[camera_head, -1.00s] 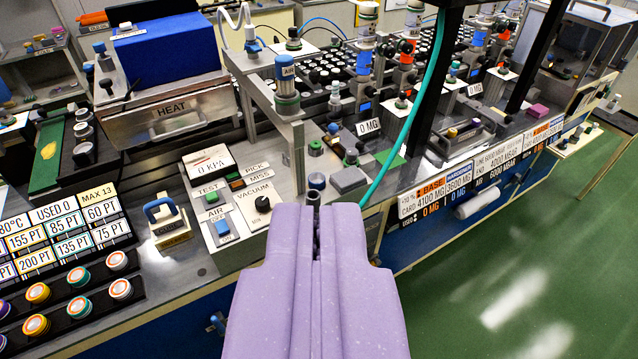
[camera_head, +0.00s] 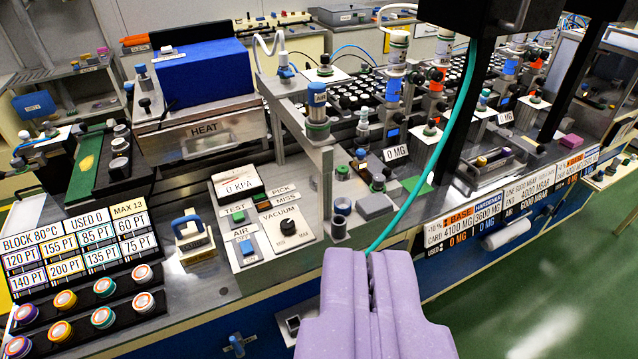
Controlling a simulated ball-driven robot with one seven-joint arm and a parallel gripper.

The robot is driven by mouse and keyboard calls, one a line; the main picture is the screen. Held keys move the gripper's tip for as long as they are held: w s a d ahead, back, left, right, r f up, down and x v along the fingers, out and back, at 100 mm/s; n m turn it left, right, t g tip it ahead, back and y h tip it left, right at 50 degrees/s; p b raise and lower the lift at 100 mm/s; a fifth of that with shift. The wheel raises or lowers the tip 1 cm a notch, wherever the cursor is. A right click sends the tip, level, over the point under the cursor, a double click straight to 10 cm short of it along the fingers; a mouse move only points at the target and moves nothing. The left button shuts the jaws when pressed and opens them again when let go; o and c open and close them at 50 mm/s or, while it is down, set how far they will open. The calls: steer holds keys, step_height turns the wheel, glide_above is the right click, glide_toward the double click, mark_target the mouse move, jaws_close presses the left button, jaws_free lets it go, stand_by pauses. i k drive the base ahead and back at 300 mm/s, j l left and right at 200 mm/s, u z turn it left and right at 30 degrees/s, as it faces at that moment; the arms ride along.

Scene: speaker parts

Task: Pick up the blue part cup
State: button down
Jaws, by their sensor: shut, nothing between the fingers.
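A small dark blue cup (camera_head: 342,206), which looks like the blue part cup, stands on the metal bench top right of the vacuum panel.
The vacuum panel (camera_head: 264,222) with its black knob is left of the cup. A metal frame (camera_head: 307,150) stands behind it. A grey block (camera_head: 375,206) is to its right. A green hose (camera_head: 428,165) hangs down close to my fingertips. Green floor is clear at lower right.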

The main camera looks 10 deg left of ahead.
mark_target(342, 205)
steer(key=i+l+u, duration=0.25)
steer(key=i+l, duration=0.25)
steer(key=i+l+u, duration=0.15)
steer(key=i+l, duration=0.15)
steer(key=i+l+u, duration=0.25)
steer(key=i+l, duration=0.2)
steer(key=l, duration=0.25)
steer(key=i+l+u, duration=0.15)
steer(key=l, duration=0.2)
steer(key=i+l+u, duration=0.15)
steer(key=l, duration=0.25)
steer(key=i+l+u, duration=0.1)
steer(key=i+l, duration=0.15)
steer(key=l, duration=0.15)
